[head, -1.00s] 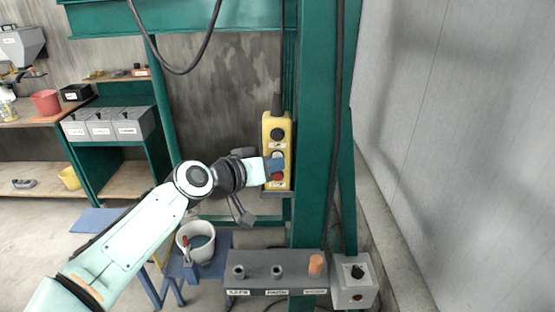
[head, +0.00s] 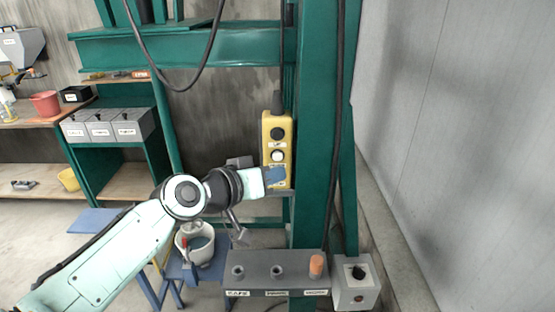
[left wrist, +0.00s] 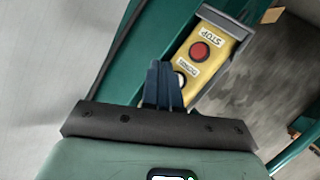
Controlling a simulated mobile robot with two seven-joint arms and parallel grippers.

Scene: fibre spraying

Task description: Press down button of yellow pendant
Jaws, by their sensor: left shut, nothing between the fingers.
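The yellow pendant (head: 267,140) hangs upright against the green column, with a black button (head: 278,133) at the top and a white button (head: 278,155) below it. My left gripper (head: 277,177) is shut and empty, in front of the pendant's lower part. It hides the red button in the head view. In the left wrist view the red button (left wrist: 199,51) is clear beside the STOP label, and the fingers (left wrist: 163,85) partly cover the white button by the DOWN label. I cannot tell whether the fingertips touch the pendant. My right gripper is out of view.
A green crossbeam (head: 190,47) spans the frame at upper left. Below the pendant are a grey holder block (head: 270,270) with an orange piece (head: 316,266) and a grey switch box (head: 356,285). A white bucket (head: 199,246) stands under my arm. A grey wall (head: 460,130) closes the right side.

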